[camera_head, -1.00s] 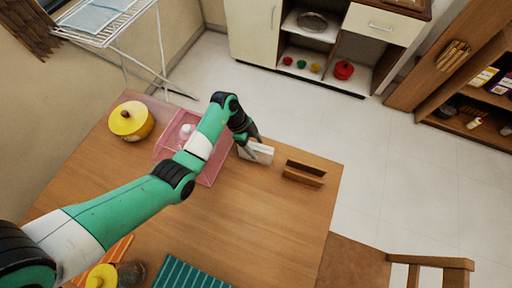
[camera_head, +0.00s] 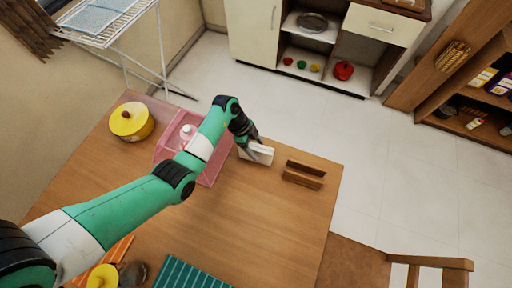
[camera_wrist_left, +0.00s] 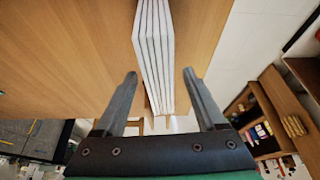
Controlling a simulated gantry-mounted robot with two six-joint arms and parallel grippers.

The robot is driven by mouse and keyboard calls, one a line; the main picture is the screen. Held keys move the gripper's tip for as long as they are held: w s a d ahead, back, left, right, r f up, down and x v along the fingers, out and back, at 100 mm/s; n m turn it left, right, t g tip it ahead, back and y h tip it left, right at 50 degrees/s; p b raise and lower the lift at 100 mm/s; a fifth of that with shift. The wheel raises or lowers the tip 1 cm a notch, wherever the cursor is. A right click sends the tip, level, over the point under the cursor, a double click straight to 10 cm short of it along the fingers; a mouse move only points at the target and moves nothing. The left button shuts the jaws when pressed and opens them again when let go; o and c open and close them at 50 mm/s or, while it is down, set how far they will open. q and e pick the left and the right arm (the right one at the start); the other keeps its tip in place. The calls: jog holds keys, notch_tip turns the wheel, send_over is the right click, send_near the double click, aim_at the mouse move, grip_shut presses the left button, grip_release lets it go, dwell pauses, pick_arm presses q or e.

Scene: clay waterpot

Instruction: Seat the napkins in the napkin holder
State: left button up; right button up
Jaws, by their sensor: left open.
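The napkins (camera_head: 261,155) are a white upright stack near the far edge of the table, and they also show in the left wrist view (camera_wrist_left: 152,45) as several white layers. The wooden napkin holder (camera_head: 304,174) stands to their right, with an open slot between two walls. My left gripper (camera_head: 256,152) is at the napkins. In the left wrist view my left gripper (camera_wrist_left: 160,80) is open, with one finger on each side of the stack and a gap showing on both sides. My right gripper is not in view.
A pink tray (camera_head: 212,172) with a white item lies left of the napkins, and a yellow pot (camera_head: 131,121) stands at the far left. A teal striped mat (camera_head: 190,275) and a yellow-lidded jar (camera_head: 102,278) are at the front. The table (camera_head: 265,215) is clear in the middle.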

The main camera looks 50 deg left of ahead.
pick_arm(q)
grip_shut()
dwell(1.3)
